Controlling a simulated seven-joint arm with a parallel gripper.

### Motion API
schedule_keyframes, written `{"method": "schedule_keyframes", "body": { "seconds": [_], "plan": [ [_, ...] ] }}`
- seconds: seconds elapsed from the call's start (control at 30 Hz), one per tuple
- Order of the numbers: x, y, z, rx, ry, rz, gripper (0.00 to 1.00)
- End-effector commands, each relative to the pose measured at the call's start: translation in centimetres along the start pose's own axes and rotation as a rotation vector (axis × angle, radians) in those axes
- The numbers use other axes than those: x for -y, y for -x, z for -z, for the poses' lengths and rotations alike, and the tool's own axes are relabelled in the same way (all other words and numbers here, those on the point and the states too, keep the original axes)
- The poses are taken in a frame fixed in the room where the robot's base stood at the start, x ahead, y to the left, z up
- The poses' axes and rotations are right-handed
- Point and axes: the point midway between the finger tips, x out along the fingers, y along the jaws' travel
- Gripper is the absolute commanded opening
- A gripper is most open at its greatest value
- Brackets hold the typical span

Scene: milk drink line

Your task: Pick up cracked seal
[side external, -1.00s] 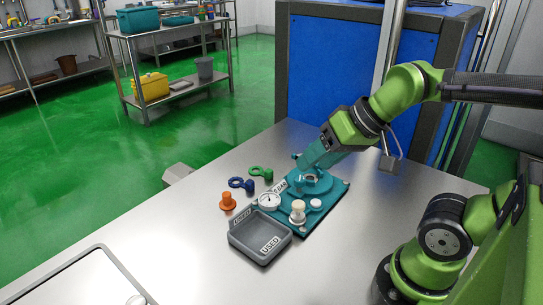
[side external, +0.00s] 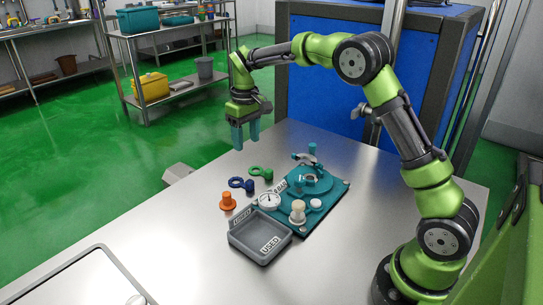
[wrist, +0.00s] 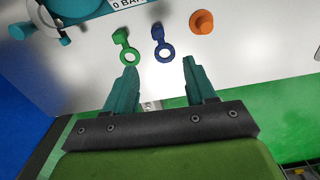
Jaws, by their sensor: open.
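No crack can be made out on any part, so I cannot tell which is the cracked seal. A green ring with a tab (side external: 260,172) and a blue ring with a tab (side external: 241,183) lie side by side on the steel table. My gripper (side external: 246,142) is open and empty, raised above the table's far edge, behind the rings. In the wrist view, the green ring (wrist: 130,57) lies just beyond the left fingertip and the blue ring (wrist: 163,54) lies between and beyond the fingertips. A teal fixture (side external: 316,186) with a raised clamp stands to the right.
A grey tray marked USED (side external: 246,246) looks empty at the front. A white gauge (side external: 269,201) and a pale knobbed plug (side external: 298,212) are by the fixture. The table's left part is mostly clear.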

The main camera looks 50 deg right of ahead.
Motion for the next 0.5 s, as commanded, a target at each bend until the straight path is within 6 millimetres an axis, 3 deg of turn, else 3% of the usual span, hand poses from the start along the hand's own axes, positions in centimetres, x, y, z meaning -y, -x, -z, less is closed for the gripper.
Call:
{"method": "schedule_keyframes", "body": {
  "seconds": [0.17, 0.33, 0.5],
  "plan": [
    [-0.3, 2.0, 1.3, -0.001, 0.088, -0.013, 0.55],
    [-0.2, 0.1, 0.9, 0.017, 0.114, -0.006, 0.55],
    [-0.2, -3.7, 0.8, 0.018, 0.113, -0.006, 0.55]
  ]
}}
